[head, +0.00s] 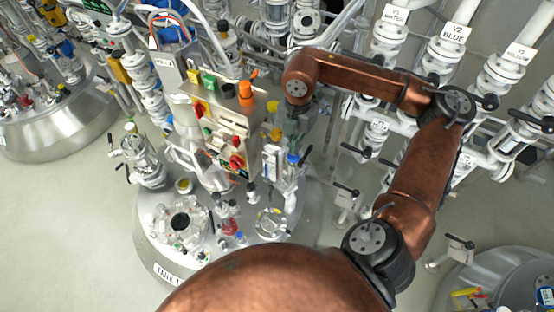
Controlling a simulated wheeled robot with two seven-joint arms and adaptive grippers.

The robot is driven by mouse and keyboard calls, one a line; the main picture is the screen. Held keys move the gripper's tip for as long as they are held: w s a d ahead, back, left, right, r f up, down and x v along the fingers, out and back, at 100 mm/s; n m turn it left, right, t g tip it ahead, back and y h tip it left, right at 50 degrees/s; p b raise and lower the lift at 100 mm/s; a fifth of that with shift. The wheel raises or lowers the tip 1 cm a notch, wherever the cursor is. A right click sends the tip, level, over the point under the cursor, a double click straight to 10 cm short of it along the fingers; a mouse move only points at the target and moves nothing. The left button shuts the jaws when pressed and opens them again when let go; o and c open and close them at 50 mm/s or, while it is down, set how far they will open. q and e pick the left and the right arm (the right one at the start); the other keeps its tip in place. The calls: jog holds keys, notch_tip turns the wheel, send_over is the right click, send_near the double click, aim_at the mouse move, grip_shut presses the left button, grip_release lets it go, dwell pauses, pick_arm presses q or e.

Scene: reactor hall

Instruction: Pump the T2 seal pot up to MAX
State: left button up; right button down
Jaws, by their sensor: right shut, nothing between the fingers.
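The tank (165,235), with a label that begins "TANK T", stands at the centre, crowded with fittings on its lid. A slim clear vessel with a blue part (292,158) near its top rises at the lid's right side; it may be the seal pot, but no T2 mark or MAX line is readable. My right arm loops in from the bottom and right. Its gripper (291,130) points down just above the blue part, small and partly hidden by the wrist; it is shut and empty. I cannot tell whether it touches the blue part. My left gripper is out of view.
A control box (222,115) with coloured buttons and an orange knob stands left of my gripper. Valve pipes labelled V1, V2 (453,32) and V3 fill the upper right. Another tank (60,125) is at the left. Bare floor lies at the lower left.

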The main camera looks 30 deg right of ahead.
jog(key=shift+f+b, duration=1.5)
jog(key=shift+f, duration=0.5)
jog(key=shift+r, duration=0.1)
jog(key=shift+r+p, duration=1.25)
jog(key=shift+r, duration=0.9)
jog(key=shift+r, duration=0.1)
jog(key=shift+r+p, duration=1.5)
jog(key=shift+r, duration=0.9)
